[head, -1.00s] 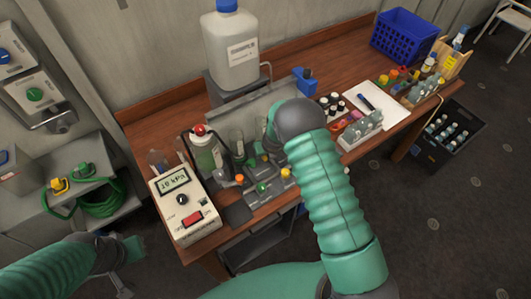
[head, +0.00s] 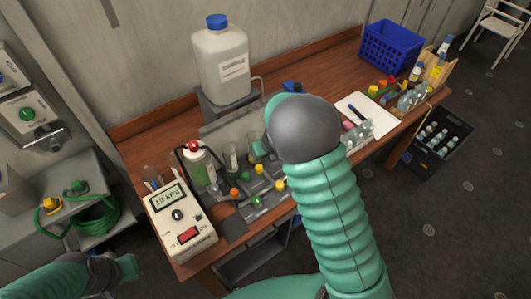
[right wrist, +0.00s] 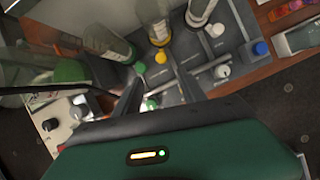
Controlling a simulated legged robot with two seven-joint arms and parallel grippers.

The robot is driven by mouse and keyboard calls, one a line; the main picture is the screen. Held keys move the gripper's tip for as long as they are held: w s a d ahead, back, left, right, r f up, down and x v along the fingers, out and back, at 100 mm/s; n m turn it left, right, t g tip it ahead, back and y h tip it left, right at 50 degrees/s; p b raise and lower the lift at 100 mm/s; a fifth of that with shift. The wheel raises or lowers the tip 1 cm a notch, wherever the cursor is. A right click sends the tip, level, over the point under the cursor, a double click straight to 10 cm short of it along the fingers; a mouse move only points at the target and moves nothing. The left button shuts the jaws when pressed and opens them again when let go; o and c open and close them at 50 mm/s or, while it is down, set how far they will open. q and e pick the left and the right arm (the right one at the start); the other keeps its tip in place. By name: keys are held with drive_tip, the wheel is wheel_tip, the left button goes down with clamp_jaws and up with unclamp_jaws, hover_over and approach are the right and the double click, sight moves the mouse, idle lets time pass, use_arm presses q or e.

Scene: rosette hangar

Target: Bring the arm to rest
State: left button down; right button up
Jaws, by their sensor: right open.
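My right arm (head: 335,200) reaches up over the front of the wooden bench (head: 145,133); its dark rounded joint hides part of the bench top. My right gripper (right wrist: 160,74) shows in the right wrist view, with its two dark fingers spread and nothing held between them. It is over the grey valve manifold (right wrist: 178,88), whose knobs lie around the fingers. I cannot tell whether the fingers touch it. In the head view the right fingers are hidden behind my arm. My left gripper (head: 122,270) is at the lower left, off the bench; its jaws are not clear.
A large blue-capped jug (head: 222,68) stands at the back. A meter box (head: 182,228) and a red-topped bottle (head: 200,165) are left of the manifold. A blue basket (head: 392,45) and a bottle crate (head: 437,140) are at the right. Open floor lies front right.

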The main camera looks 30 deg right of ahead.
drive_tip(key=shift+s+r, duration=0.2)
drive_tip(key=shift+r, duration=0.3)
drive_tip(key=s+a+f+m+g+b, duration=0.1)
drive_tip(key=s+a+m+b, duration=0.2)
drive_tip(key=s+m, duration=0.7)
drive_tip(key=s+a+f+m+g+b, duration=0.1)
drive_tip(key=s+a+m+b, duration=0.3)
drive_tip(key=m, duration=2)
drive_tip(key=s+f+b, duration=0.1)
drive_tip(key=s, duration=0.4)
drive_tip(key=shift+s+a+f+m+b, duration=0.25)
drive_tip(key=shift+s+m+b, duration=0.05)
drive_tip(key=shift+s+m, duration=0.1)
